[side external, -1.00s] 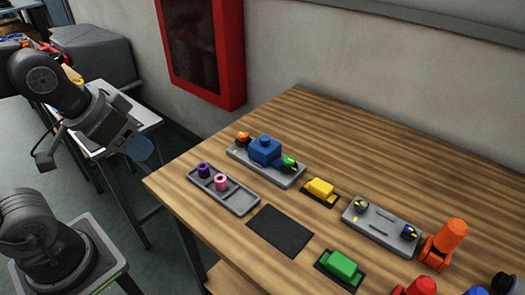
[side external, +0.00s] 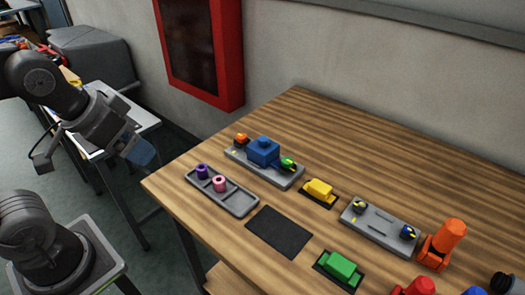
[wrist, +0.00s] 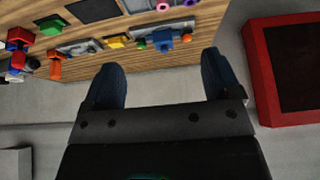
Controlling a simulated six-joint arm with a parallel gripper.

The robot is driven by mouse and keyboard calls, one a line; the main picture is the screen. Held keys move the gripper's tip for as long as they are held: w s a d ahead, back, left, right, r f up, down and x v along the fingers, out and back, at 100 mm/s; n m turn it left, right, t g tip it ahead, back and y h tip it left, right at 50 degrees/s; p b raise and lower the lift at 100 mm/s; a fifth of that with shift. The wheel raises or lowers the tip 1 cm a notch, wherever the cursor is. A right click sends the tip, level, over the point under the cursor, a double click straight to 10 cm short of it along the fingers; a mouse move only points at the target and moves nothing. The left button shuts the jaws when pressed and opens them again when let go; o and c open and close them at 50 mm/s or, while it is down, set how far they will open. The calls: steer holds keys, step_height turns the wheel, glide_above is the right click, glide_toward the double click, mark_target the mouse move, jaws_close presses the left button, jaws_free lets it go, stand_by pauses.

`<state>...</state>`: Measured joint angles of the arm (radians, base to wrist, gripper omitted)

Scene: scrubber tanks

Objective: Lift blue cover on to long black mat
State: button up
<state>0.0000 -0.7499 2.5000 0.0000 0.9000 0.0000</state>
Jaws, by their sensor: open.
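The blue cover (side external: 263,151) sits on the middle of a grey base plate (side external: 290,181) towards the back left of the wooden table. An orange-topped part (side external: 241,138) is on its left and a green part (side external: 288,163) on its right. The cover also shows in the wrist view (wrist: 162,38). The long black mat (side external: 279,232) lies bare near the table's front edge. My gripper (side external: 147,156) is off the table's left side, clear of everything. In the wrist view its two blue fingers (wrist: 163,75) are wide apart with nothing between them.
Yellow (side external: 319,187) and green (side external: 340,266) covers sit on small black mats. Another grey plate (side external: 380,224) and an orange piece (side external: 443,241) stand right. A red cabinet (side external: 235,60) hangs on the wall.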

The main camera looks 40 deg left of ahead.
steer(key=shift+o, duration=1.4)
steer(key=w+r+m+g, duration=0.2)
steer(key=w+r+m, duration=0.25)
steer(key=w, duration=0.45)
steer(key=m+g+y, duration=0.1)
steer(key=m+g, duration=0.3)
steer(key=m, duration=1)
glide_above(266, 139)
steer(key=d, duration=0.2)
step_height(266, 139, down, 12)
steer(key=shift+n, duration=0.25)
steer(key=f, duration=0.2)
steer(key=a+f, duration=0.1)
steer(key=f, duration=0.5)
steer(key=shift+a, duration=0.3)
steer(key=shift+s+a+f, duration=0.1)
steer(key=shift+a+f, duration=0.1)
steer(key=shift+f, duration=0.7)
steer(key=shift+a+f, duration=0.15)
steer(key=shift+f, duration=0.7)
steer(key=shift+s+a+f, duration=0.1)
steer(key=shift+a+f, duration=0.1)
steer(key=shift+f, duration=0.7)
